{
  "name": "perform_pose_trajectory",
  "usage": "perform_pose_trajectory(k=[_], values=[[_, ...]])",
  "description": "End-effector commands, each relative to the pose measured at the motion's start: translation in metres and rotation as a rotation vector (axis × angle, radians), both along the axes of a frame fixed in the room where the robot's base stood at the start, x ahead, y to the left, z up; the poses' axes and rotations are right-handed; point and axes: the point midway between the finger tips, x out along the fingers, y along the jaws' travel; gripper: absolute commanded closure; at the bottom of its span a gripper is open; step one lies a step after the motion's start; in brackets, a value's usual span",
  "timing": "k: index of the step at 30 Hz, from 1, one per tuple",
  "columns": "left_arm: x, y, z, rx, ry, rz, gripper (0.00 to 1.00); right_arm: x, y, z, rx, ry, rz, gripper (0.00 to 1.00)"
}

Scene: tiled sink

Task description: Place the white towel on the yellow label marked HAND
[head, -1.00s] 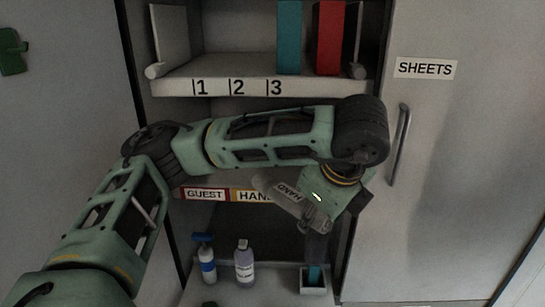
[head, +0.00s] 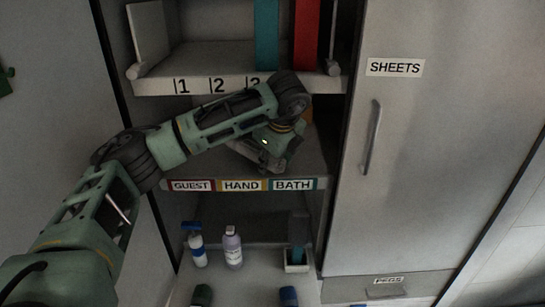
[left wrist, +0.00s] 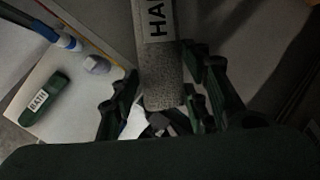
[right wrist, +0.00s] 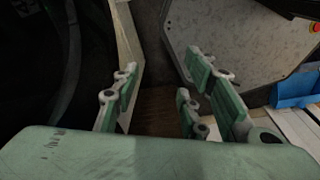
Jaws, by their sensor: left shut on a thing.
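The white towel (left wrist: 163,75), greyish in this light and marked HAND, is between the fingers of my left gripper (left wrist: 160,95) in the left wrist view. In the head view my left gripper (head: 268,157) is over the middle shelf, above its front edge, and the towel (head: 243,151) shows only in part beside it. The yellow HAND label (head: 242,185) is on that edge, below the gripper. It sits between the GUEST label (head: 192,185) and the BATH label (head: 293,184). My right gripper (right wrist: 165,95) is open and empty in the right wrist view.
The shelf above, marked 1, 2, 3, holds a teal binder (head: 266,35) and a red binder (head: 305,35). Below stand a spray bottle (head: 197,247), a pale bottle (head: 233,248) and a small white box (head: 298,266). A green BATH roll (left wrist: 42,98) lies lower down. The SHEETS door (head: 430,150) is shut.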

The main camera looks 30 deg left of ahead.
Motion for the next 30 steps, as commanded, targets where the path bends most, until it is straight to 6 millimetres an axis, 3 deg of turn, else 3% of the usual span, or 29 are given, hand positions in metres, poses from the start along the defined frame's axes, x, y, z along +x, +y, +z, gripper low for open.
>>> perform_pose_trajectory(k=[3, 16, 17, 18, 23, 30], values=[[-0.002, -0.002, -0.010, 0.002, 0.006, -0.005, 0.85, -0.002, 0.002, 0.011, 0.002, 0.004, -0.001, 0.60], [-0.002, -0.003, -0.018, 0.000, 0.003, -0.005, 0.85, -0.005, -0.001, 0.003, -0.001, 0.008, 0.000, 0.60], [-0.002, -0.003, -0.016, 0.000, 0.004, -0.005, 0.56, -0.005, -0.001, 0.005, -0.002, 0.009, 0.001, 0.60], [-0.002, -0.003, -0.016, 0.000, 0.004, -0.005, 0.52, -0.005, -0.002, 0.005, -0.003, 0.009, 0.001, 0.60], [-0.002, -0.003, -0.016, 0.000, 0.004, -0.005, 0.39, -0.005, -0.003, 0.005, -0.004, 0.009, 0.002, 0.60], [-0.002, -0.003, -0.016, 0.000, 0.004, -0.005, 0.39, -0.005, -0.003, 0.005, -0.004, 0.008, 0.002, 0.60]])
